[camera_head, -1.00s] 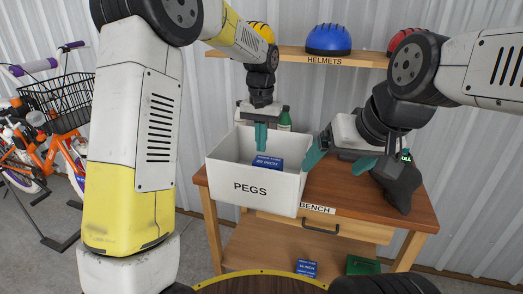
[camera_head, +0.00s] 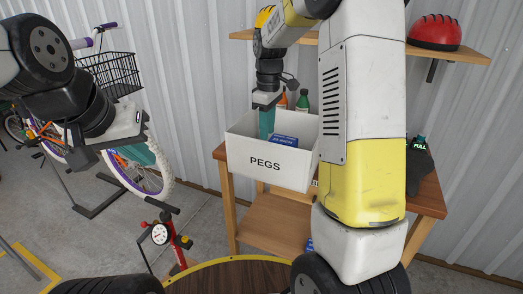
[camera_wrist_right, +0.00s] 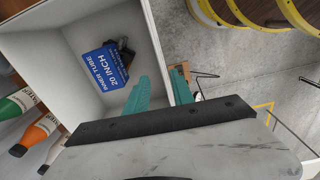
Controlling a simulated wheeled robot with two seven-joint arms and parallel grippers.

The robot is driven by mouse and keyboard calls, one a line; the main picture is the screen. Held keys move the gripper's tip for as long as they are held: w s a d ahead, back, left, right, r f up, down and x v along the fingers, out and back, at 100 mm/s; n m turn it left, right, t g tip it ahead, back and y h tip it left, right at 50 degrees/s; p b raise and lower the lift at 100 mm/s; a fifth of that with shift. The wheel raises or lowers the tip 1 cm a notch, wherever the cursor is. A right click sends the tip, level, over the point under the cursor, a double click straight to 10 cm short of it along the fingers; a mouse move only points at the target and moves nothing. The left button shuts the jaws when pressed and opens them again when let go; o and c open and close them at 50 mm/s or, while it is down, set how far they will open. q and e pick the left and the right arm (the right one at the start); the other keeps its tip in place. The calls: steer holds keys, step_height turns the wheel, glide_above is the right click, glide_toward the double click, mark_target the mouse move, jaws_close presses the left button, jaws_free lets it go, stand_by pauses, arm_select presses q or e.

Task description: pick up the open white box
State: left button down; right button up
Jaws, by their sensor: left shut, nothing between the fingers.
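The open white box (camera_head: 268,168), labelled PEGS, is in the middle of the head view at the bench's left end. A blue inner-tube carton (camera_head: 285,140) lies inside it; the carton also shows in the right wrist view (camera_wrist_right: 104,68). My right gripper (camera_head: 267,124) points down at the box. Whether the box rests on the bench is unclear. My left gripper (camera_head: 142,150) is shut and empty, well left of the box.
The wooden bench (camera_head: 428,200) stands against the metal wall. Bottles (camera_head: 302,101) stand behind the box. A dark container (camera_head: 420,160) sits on the bench's right. A shelf above holds a red helmet (camera_head: 434,32). A bicycle (camera_head: 140,175) and a red pump (camera_head: 172,235) are left.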

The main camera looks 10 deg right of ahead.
step_height(320, 180, down, 9)
steer(key=shift+a+r, duration=0.15)
steer(key=shift+a, duration=0.15)
jaws_close()
steer(key=shift+r+n, duration=0.1)
steer(key=shift+n, duration=0.2)
stand_by(1.3)
